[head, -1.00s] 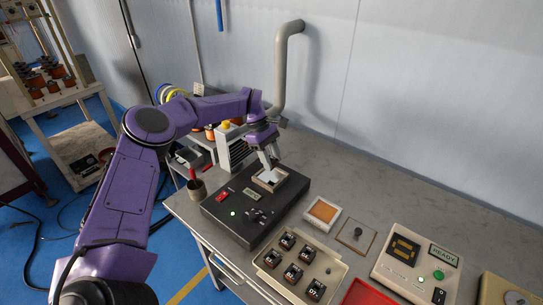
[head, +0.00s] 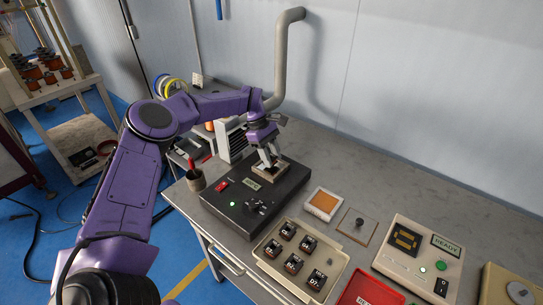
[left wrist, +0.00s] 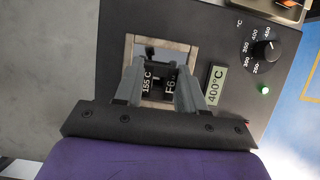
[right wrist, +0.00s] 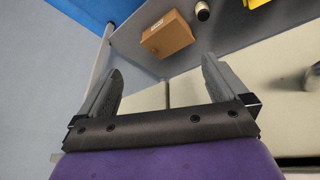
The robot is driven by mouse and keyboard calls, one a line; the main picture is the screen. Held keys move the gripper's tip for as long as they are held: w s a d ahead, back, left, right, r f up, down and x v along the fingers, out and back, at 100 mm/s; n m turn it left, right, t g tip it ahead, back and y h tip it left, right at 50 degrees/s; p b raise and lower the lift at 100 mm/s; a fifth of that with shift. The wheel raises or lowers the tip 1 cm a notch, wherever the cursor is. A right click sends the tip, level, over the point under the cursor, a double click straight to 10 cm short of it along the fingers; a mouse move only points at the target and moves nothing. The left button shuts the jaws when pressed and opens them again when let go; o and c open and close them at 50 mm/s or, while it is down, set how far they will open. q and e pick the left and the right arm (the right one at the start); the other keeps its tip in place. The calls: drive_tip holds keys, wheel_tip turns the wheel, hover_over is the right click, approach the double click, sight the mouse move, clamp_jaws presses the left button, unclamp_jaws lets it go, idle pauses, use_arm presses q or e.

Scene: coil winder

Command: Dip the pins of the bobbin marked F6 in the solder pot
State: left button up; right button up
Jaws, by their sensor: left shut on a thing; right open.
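The solder pot is a black unit (head: 225,205) with a square pale-rimmed opening (head: 284,163) at its back right. My left gripper (head: 268,163) is at this opening. In the left wrist view the left gripper (left wrist: 160,92) is shut on the bobbin marked F6 (left wrist: 169,86), a dark block also printed "155 C", held over the opening inside its pale frame (left wrist: 130,45). The display (left wrist: 215,87) reads 400°C, beside a knob and a lit green lamp. The bobbin's pins and their depth are hidden. My right gripper (right wrist: 160,90) is open and empty in the right wrist view.
A beige tray (head: 262,258) with several marked bobbins stands in front of the pot. A grey pipe (head: 282,60) rises behind.

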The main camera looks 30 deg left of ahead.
use_arm(q)
drive_tip(key=shift+f+b, duration=0.6)
drive_tip(key=shift+f, duration=0.05)
drive_tip(key=shift+r, duration=0.2)
idle(1.4)
drive_tip(key=shift+r+p, duration=1.45)
drive_tip(key=shift+r, duration=1.2)
